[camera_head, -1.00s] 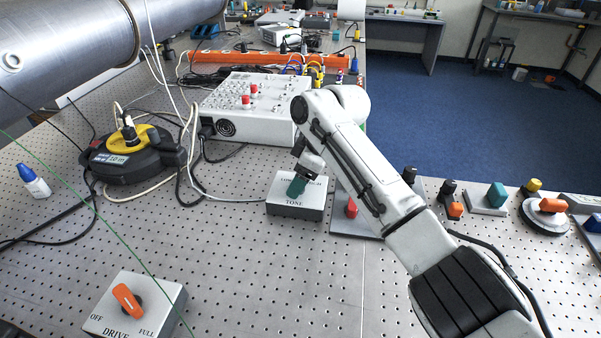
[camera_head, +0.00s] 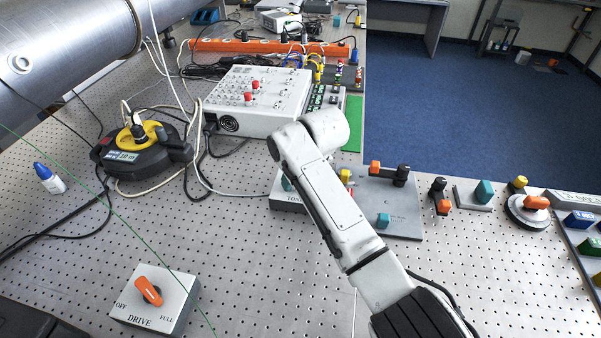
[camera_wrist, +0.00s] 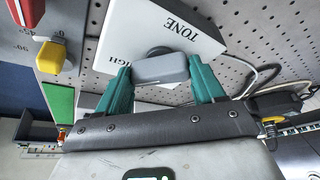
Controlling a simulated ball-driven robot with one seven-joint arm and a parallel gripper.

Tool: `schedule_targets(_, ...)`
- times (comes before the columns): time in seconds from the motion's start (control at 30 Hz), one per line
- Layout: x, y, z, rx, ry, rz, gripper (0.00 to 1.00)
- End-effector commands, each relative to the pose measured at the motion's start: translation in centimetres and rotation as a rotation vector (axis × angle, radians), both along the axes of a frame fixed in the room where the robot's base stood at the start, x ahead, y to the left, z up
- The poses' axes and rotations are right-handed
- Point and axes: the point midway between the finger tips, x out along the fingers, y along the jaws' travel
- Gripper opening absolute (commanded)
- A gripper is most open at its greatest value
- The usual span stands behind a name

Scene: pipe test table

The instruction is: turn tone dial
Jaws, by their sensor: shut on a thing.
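The tone box (camera_head: 287,204) is a white box marked TONE on the perforated table, mostly hidden behind my arm in the head view. In the wrist view the tone box (camera_wrist: 125,35) shows upside down, with TONE and part of HIGH readable. Its tone dial (camera_wrist: 160,69) is a grey bar-shaped knob on a dark round base. My gripper (camera_wrist: 160,67) has teal fingers, one on each side of the knob, and is shut on it. In the head view only a bit of teal finger (camera_head: 286,184) shows beside my arm; the dial is hidden.
A grey panel (camera_head: 405,222) with coloured knobs stands close right of the tone box. The white mixer box (camera_head: 262,98) is behind it. A drive box (camera_head: 178,315) with an orange knob is at front left. Cables run left of the tone box; the table between is clear.

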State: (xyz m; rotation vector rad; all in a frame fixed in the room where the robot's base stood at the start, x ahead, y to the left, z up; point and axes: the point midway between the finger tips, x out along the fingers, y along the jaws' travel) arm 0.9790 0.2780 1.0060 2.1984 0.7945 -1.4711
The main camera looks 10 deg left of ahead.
Motion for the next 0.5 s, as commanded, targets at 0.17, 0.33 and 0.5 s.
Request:
schedule_targets(0.17, 0.04, 0.1, 0.18, 0.001, -0.003, -0.034, 0.38)
schedule_targets(0.33, 0.08, 0.06, 0.18, 0.001, -0.004, -0.046, 0.38)
schedule_targets(0.5, 0.09, 0.06, 0.19, 0.001, -0.004, -0.046, 0.38)
